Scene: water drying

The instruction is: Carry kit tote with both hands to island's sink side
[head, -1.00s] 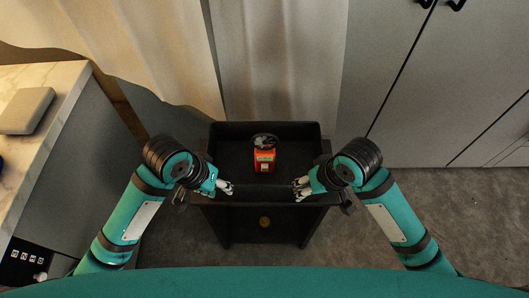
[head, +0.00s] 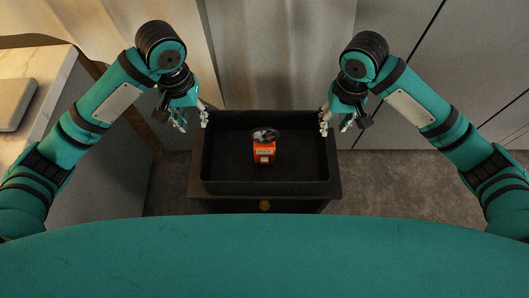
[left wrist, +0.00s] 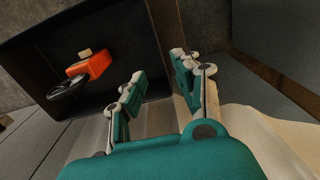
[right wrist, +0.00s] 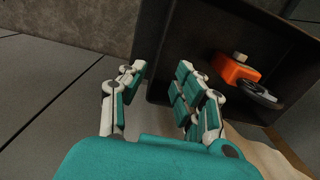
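The kit tote is a black open box (head: 225,187) standing on a dark stand. An orange device with a dark round part (head: 264,152) lies inside it. My left gripper (head: 192,120) is open at the tote's left wall towards the back; the left wrist view shows its spread fingers (left wrist: 163,88) near the rim. My right gripper (head: 336,124) is open at the right wall towards the back; its spread fingers also show in the right wrist view (right wrist: 160,92). Neither grips the wall visibly, and I cannot tell whether the fingers touch it.
The dark stand (head: 265,205) is under the tote. A marble-topped counter (head: 50,85) with a grey flat object (head: 15,103) is at the left. A pale curtain (head: 275,50) hangs behind, and grey cabinets (head: 470,80) are at the right. Grey floor shows on the right.

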